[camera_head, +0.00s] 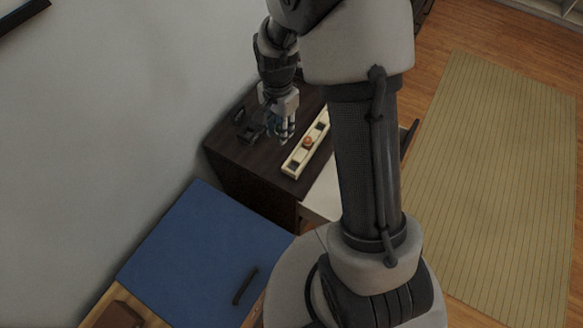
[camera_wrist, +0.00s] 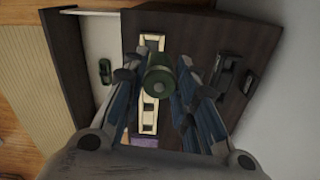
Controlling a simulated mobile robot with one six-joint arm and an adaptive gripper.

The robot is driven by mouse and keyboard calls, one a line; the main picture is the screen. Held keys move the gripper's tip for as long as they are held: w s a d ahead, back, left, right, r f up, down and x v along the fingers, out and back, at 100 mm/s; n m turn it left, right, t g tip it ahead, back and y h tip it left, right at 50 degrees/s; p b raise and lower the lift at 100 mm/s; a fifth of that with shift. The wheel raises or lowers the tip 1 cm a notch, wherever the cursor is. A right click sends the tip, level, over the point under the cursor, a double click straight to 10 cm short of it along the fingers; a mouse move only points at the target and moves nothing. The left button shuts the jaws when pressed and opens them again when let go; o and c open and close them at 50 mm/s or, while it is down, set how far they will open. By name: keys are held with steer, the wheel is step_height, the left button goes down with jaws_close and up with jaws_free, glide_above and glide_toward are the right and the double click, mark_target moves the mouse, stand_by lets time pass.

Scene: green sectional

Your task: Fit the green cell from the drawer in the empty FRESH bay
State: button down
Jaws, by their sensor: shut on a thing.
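In the wrist view a dull green cylindrical cell (camera_wrist: 160,78) is between the fingers of my gripper (camera_wrist: 158,88), which is shut on it. The cell is end-on to the camera, above a cream holder (camera_wrist: 149,127) with square bays, and hides part of it. The holder (camera_head: 291,167) lies on the dark cabinet top in the head view, with an orange round thing (camera_head: 308,142) in its middle. My gripper (camera_head: 284,136) is left of the holder there. No FRESH label is readable. The open white drawer (camera_head: 323,194) also shows in the wrist view (camera_wrist: 103,40).
A small green thing (camera_wrist: 105,71) lies in the drawer. A black object (camera_wrist: 224,77) stands on the cabinet top (camera_wrist: 197,34) near the wall. A purple patch (camera_wrist: 144,143) is at the holder's near end. A blue surface (camera_head: 205,250) is in front of the cabinet.

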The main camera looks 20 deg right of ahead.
steer(key=d+m, duration=0.4)
steer(key=m, duration=0.5)
steer(key=shift+m, duration=0.3)
steer(key=f+b, duration=0.1)
steer(key=f, duration=0.6)
steer(key=f+b, duration=0.2)
steer(key=f, duration=0.5)
steer(key=w+f+b, duration=0.1)
steer(key=f, duration=0.6)
steer(key=shift+d, duration=0.1)
steer(key=shift+r, duration=0.15)
